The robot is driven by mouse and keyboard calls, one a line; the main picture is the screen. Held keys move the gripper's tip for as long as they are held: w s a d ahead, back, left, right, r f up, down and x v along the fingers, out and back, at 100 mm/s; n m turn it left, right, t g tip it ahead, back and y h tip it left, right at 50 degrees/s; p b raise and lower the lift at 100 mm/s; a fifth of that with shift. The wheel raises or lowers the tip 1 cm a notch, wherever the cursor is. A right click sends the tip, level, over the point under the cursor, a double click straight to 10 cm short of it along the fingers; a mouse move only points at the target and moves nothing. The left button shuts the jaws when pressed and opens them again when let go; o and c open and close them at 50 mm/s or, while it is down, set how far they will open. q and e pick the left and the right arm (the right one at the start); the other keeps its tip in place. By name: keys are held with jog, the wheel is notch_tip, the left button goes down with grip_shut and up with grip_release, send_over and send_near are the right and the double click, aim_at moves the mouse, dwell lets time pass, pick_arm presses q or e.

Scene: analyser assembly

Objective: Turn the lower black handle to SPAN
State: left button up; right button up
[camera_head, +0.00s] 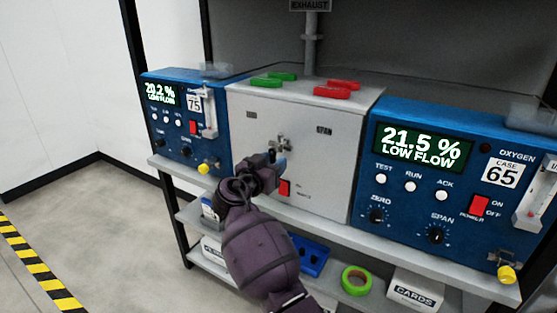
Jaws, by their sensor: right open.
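The grey cabinet (330,165) stands between two blue analysers. A metal valve fitting (283,143) is on its front, and a small black handle (272,155) shows just below it. The SPAN label (324,130) is to the right of the fitting, and another label (251,115), too small to read, is to the left. My right gripper (276,163) reaches up from below and is at the handle. It is open, and it hides part of the handle. I cannot tell whether the fingers touch the handle. My left gripper is not in view.
The right blue analyser (405,198) reads 21.5 % LOW FLOW, the left one (212,150) 20.2 %. Green tape (356,281), a blue tray (312,258) and a CARDS box (414,292) are on the shelf below.

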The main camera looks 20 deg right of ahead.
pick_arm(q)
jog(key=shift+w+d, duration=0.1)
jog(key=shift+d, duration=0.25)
pick_arm(e)
jog(key=shift+w+d, duration=0.15)
grip_shut()
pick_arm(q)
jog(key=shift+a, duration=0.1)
